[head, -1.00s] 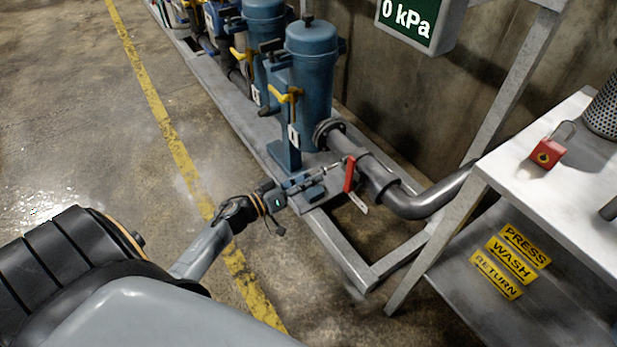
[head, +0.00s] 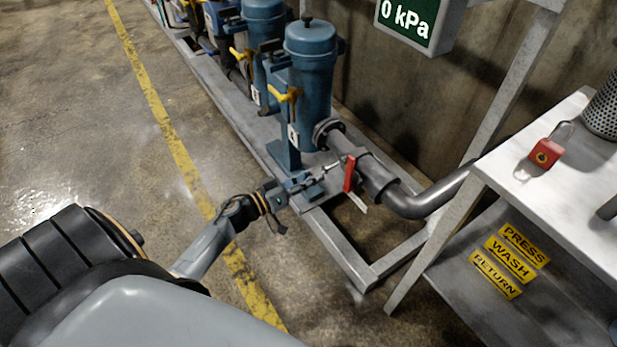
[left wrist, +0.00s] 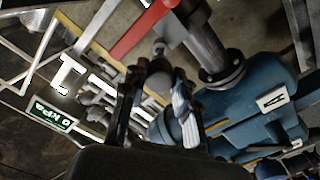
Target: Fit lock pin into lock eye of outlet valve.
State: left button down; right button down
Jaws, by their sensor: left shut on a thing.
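The outlet valve shows by its red handle (head: 349,174) on the grey pipe at the foot of the nearest blue canister. The handle also shows large in the left wrist view (left wrist: 143,32). My left gripper (head: 308,183) reaches in from the left, low beside the valve. Its fingers (left wrist: 157,100) are shut on a small grey metal piece, apparently the lock pin (left wrist: 158,72), mostly hidden between them. The lock eye is too small to make out, so I cannot tell whether the pin touches it. My right gripper is not in view.
Blue canisters (head: 309,85) with yellow handles stand on a grey frame (head: 345,250). A bench (head: 565,190) at right bears a red padlock (head: 545,153). A 0 kPa sign (head: 405,22) hangs above. Open floor (head: 60,120) lies left.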

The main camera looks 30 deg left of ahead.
aim_at(326, 168)
pick_arm(q)
jog(key=shift+w+d, duration=0.15)
jog(key=shift+w, duration=0.25)
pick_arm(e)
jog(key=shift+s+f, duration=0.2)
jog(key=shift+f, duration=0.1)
pick_arm(q)
jog(key=shift+w, duration=0.15)
jog(key=shift+d, duration=0.1)
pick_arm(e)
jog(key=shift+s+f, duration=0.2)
pick_arm(q)
jog(key=shift+w+d, duration=0.1)
jog(key=shift+w, duration=0.3)
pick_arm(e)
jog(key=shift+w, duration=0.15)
pick_arm(q)
jog(key=shift+w+d, duration=0.15)
jog(key=shift+w, duration=0.15)
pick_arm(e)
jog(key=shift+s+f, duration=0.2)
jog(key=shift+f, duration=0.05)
pick_arm(q)
jog(key=shift+w+d, duration=0.1)
jog(key=shift+w, duration=0.2)
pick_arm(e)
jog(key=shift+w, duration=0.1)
